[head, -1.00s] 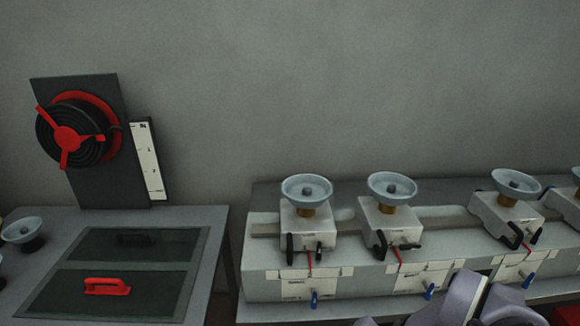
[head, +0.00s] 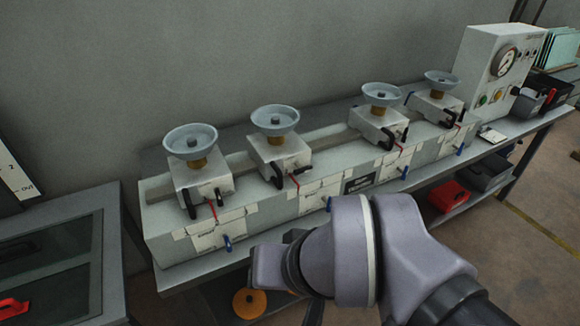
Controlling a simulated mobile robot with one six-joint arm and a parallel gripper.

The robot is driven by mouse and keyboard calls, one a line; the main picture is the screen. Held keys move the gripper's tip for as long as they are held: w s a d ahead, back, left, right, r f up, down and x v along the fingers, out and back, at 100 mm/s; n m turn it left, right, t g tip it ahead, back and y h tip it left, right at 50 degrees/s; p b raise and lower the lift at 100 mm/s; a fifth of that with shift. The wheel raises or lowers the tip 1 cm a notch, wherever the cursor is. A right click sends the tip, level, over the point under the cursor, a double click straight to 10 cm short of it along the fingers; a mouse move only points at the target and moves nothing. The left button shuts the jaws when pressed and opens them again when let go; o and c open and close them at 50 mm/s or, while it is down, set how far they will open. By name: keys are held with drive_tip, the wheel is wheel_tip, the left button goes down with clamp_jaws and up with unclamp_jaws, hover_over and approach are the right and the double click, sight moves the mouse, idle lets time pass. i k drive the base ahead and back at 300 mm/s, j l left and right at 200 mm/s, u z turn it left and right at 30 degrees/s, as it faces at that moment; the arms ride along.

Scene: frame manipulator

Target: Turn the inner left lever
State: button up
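A long pale bench fixture (head: 160,232) holds a row of several white blocks, each topped by a grey cup. The left pair is an outer block (head: 203,181) and an inner block (head: 280,153). The inner left block has a black lever (head: 275,176) hanging on its front left and a small dark handle at its front right. A blue lever (head: 328,203) sits below it on the fixture's front. I cannot tell which of these is the named lever. My arm's purple-grey links stand in front of the fixture at lower centre. My gripper's fingers do not show.
A grey control box (head: 492,75) with a round gauge stands at the fixture's right end. A red bin (head: 449,196) sits on the shelf below. A dark-topped table (head: 95,265) is at left. Open floor lies at lower right.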

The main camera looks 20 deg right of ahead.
sight(300, 170)
drive_tip(key=i+j, duration=0.15)
drive_tip(key=i, duration=0.25)
drive_tip(key=i+j+z, duration=0.1)
drive_tip(key=i, duration=0.35)
